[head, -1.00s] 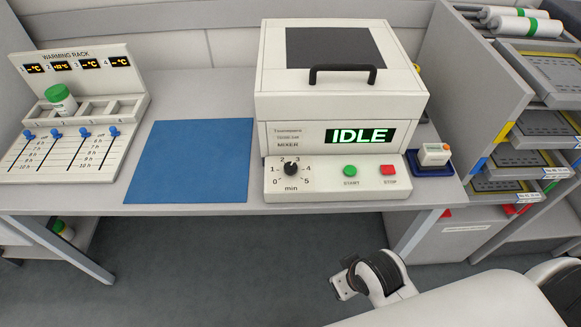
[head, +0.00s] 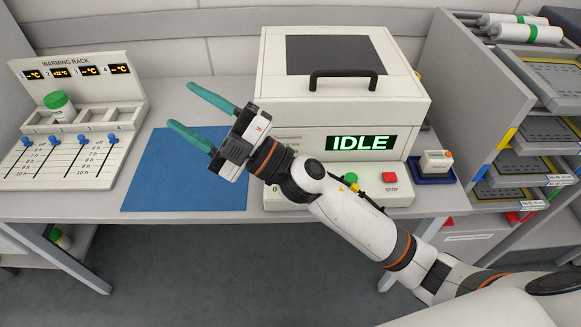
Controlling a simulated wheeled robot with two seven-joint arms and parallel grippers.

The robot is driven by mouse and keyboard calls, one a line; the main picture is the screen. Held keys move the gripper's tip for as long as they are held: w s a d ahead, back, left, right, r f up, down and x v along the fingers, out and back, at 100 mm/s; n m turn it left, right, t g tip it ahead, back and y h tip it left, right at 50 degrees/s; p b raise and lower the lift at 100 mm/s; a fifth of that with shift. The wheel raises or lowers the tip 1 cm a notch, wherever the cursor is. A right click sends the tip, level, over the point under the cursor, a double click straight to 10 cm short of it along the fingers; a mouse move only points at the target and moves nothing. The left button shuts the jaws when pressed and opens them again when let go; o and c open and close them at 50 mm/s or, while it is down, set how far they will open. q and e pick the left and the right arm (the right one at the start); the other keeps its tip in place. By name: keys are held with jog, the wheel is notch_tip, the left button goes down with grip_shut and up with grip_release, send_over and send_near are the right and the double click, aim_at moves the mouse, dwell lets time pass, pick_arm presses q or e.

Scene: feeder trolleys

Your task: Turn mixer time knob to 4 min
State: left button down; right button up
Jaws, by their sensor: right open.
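The mixer (head: 345,110) is a white box on the table with a dark lid window, a black handle and a green display reading IDLE. Its time knob is hidden behind my right arm; only the 0 mark at the left of the dial shows. The red STOP button (head: 389,177) is in view, and the green START button (head: 350,178) is partly covered. My right gripper (head: 180,110) is open and empty, its two teal fingers pointing up and left above the blue mat, left of the mixer. My left gripper is not in view.
A blue mat (head: 165,185) lies left of the mixer. The warming rack (head: 75,95) with a green-capped jar (head: 60,107) stands at the far left. A small device on a dark blue tray (head: 450,178) sits right of the mixer. Shelves with trays (head: 515,160) stand at the right.

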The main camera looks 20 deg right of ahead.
jog(key=s+a+f+n+g+y, duration=0.15)
jog(key=s+a+n+g, duration=0.35)
jog(key=n+g, duration=0.65)
notch_tip(320, 180, down, 10)
jog(key=w+d+n+g+h, duration=0.25)
jog(key=n+g+h, duration=0.25)
jog(key=h, duration=0.5)
jog(key=w+d+m+t+h, duration=0.1)
jog(key=w+d+h, duration=0.4)
jog(key=d, duration=0.4)
jog(key=w+d+m+t+h, duration=0.25)
jog(key=d+h, duration=0.35)
jog(key=d, duration=0.4)
jog(key=shift+n+g, duration=0.3)
jog(key=shift+g, duration=0.1)
notch_tip(320, 180, down, 13)
jog(key=shift+w+a+r+p, duration=0.1)
jog(key=shift+r+p, duration=0.1)
jog(key=shift+p, duration=0.2)
